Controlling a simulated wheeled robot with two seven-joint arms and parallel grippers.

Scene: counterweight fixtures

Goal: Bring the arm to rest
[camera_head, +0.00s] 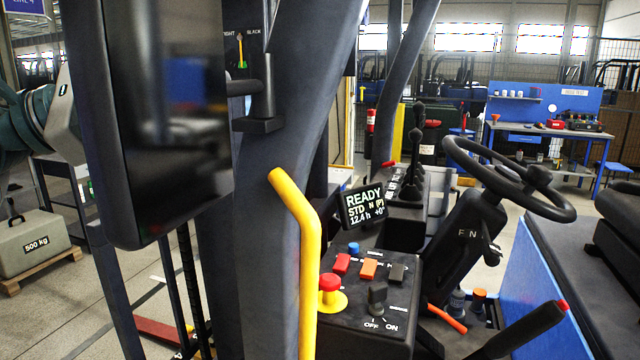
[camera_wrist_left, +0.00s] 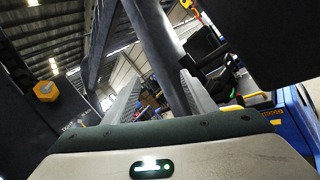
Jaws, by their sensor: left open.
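My left arm (camera_head: 40,115) comes in at the left edge of the head view and passes behind a large black mirror-like panel (camera_head: 160,120), which hides its gripper there. In the left wrist view, my left gripper (camera_wrist_left: 160,98) shows as two grey fingers standing apart, with nothing seen between them. The pale wrist housing with a lit green indicator fills the bottom of that view. A dark post rises beyond the fingers. My right gripper is in neither view.
A vehicle cab has a yellow grab bar (camera_head: 309,270), a steering wheel (camera_head: 510,178), a READY display (camera_head: 362,205) and a red mushroom button (camera_head: 330,283). A 500 kg weight (camera_head: 30,243) sits on a pallet at left. An orange knob (camera_wrist_left: 45,91) is near my left wrist.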

